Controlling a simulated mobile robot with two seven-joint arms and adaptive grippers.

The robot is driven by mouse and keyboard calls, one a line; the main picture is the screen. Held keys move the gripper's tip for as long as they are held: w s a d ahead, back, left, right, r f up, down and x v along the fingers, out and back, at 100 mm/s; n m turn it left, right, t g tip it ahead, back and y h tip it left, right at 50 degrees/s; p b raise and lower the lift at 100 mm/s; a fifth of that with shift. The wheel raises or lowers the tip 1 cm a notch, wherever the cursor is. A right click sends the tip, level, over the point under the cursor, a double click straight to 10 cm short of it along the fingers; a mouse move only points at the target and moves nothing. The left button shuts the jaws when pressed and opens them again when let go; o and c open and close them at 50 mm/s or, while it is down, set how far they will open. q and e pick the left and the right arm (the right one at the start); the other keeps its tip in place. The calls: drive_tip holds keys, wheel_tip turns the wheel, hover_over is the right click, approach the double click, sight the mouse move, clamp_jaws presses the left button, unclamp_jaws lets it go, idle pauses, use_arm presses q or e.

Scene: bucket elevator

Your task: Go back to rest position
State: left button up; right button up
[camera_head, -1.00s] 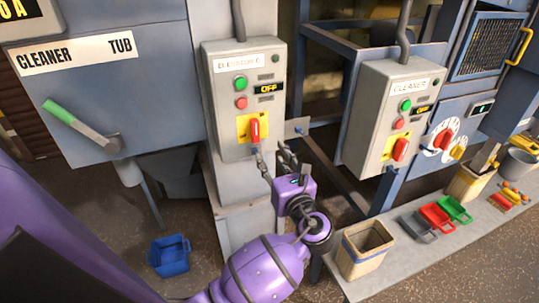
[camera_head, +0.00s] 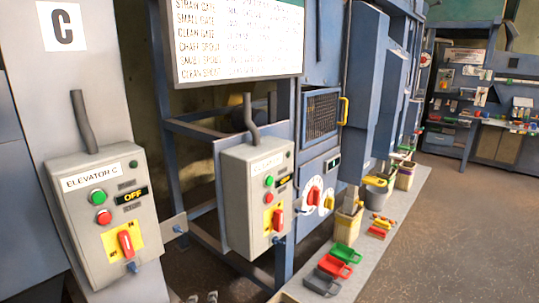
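The elevator C control box (camera_head: 103,220) hangs at the left, with a green button, a red button, an OFF display and a red rotary switch (camera_head: 125,243) on a yellow plate. Two dark fingertips of my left gripper (camera_head: 203,297) just show at the bottom edge, below and right of that box. The tips are apart with nothing seen between them, and they are clear of the switch. The rest of that gripper and arm is out of frame. My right gripper is not in view.
A second control box (camera_head: 255,200) with a red switch stands right of the elevator box, near blue frame bars. A low ledge (camera_head: 345,288) holds red, green and grey scoops, a wooden bin (camera_head: 347,226) and a bucket (camera_head: 377,193). Open floor (camera_head: 460,235) lies at the right.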

use_arm(q)
drive_tip(key=s+a+f+n+g+h, duration=0.1)
drive_tip(key=s+f+n, duration=0.6)
drive_tip(key=s, duration=0.8)
drive_tip(key=s+f+n+g+h, duration=0.1)
drive_tip(key=s+f+n+g, duration=0.2)
drive_tip(key=s+f+n, duration=0.4)
drive_tip(key=s+f, duration=0.5)
drive_tip(key=s, duration=0.3)
drive_tip(key=shift+a+h, duration=0.4)
drive_tip(key=shift+c, duration=0.9)
drive_tip(key=shift+s+a+f, duration=0.1)
